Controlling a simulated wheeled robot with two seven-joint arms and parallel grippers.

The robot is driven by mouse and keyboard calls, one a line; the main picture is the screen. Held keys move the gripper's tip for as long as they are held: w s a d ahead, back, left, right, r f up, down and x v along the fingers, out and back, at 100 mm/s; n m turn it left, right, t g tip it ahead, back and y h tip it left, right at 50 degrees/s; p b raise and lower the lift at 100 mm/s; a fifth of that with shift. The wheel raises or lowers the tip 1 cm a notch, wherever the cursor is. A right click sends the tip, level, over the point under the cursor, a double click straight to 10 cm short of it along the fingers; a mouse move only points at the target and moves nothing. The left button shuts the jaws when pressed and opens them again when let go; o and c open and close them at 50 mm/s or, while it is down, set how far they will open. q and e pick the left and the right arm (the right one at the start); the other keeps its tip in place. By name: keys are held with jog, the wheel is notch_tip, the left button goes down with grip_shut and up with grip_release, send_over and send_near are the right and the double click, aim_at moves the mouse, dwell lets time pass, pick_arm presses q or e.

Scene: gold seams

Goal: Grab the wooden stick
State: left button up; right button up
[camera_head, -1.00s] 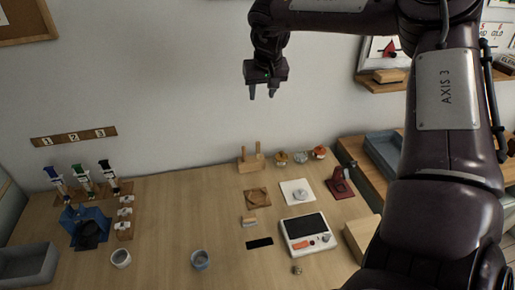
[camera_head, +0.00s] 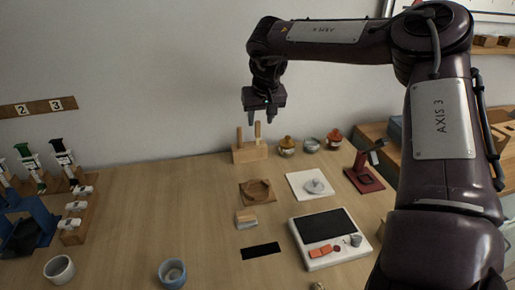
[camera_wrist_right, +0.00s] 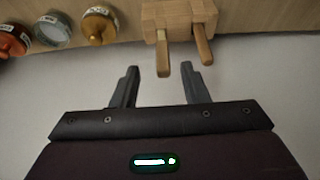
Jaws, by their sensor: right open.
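Two upright wooden sticks stand in a light wooden block (camera_head: 250,154) at the back of the table. One stick (camera_head: 257,132) is on the right and the other stick (camera_head: 239,138) on the left. My right gripper (camera_head: 261,116) is open and empty, pointing down just above the right stick. In the right wrist view the fingertips (camera_wrist_right: 159,70) lie either side of that stick's end (camera_wrist_right: 163,62), with gaps on both sides. The other stick (camera_wrist_right: 202,46) is outside the fingers. I cannot tell the exact depth. My left gripper is not in view.
Small lidded jars (camera_head: 287,146) stand beside the block. A red stand (camera_head: 362,175), a white pad with a dark screen (camera_head: 328,238), a wooden tray (camera_head: 257,192) and cups (camera_head: 172,273) are on the table. The table's middle left is clear.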

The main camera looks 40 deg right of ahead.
aim_at(257, 134)
jog(key=p+x, duration=0.1)
jog(key=x, duration=0.7)
jog(key=shift+w+a+f, duration=0.1)
jog(key=shift+a, duration=0.05)
jog(key=shift+c, duration=0.4)
grip_shut()
